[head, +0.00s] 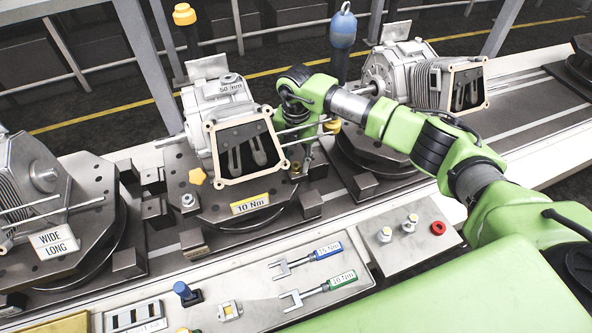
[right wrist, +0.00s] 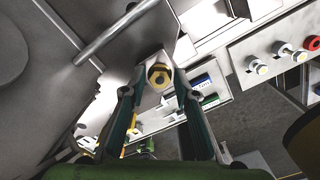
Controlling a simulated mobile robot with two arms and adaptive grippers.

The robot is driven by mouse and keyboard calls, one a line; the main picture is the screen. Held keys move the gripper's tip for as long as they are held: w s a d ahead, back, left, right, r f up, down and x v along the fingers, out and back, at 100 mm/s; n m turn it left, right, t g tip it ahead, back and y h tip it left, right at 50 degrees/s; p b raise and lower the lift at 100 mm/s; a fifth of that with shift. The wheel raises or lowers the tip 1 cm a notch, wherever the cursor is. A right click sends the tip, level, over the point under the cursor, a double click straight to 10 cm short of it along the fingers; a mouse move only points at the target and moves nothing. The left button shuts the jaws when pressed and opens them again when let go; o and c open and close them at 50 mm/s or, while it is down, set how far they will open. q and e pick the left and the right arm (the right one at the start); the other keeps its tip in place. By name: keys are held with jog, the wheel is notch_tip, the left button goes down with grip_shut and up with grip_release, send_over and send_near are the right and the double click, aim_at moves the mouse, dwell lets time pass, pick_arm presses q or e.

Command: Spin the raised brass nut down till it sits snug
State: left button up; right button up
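My right gripper (head: 302,158) reaches down beside the grey engine unit (head: 219,98) on the middle fixture plate (head: 222,212), which carries a yellow "10 Nm" label (head: 250,204). In the right wrist view, a brass nut (right wrist: 158,75) with a dark centre lies between the tips of my two fingers (right wrist: 158,92). The fingers stand apart, and a gap seems to show on each side of the nut. How high the nut sits is hard to tell. My left gripper is in neither view.
A yellow knob (head: 198,177) and a grey nut (head: 188,200) sit at the plate's left. In front, a panel holds a blue-handled wrench (head: 328,252) and a green-handled wrench (head: 341,280). A red button (head: 438,228) is at right. Engine units flank the middle one.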

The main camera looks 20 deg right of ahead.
dwell(0.3)
jog(key=shift+f+n+b, duration=0.1)
jog(key=shift+n+b, duration=0.35)
jog(key=shift+n, duration=0.15)
jog(key=n+b, duration=0.2)
jog(key=shift+f+n, duration=0.1)
jog(key=shift+n, duration=0.3)
jog(key=shift+n+b, duration=0.4)
jog(key=shift+n, duration=0.6)
jog(key=shift+r, duration=0.25)
jog(key=shift+f, duration=0.15)
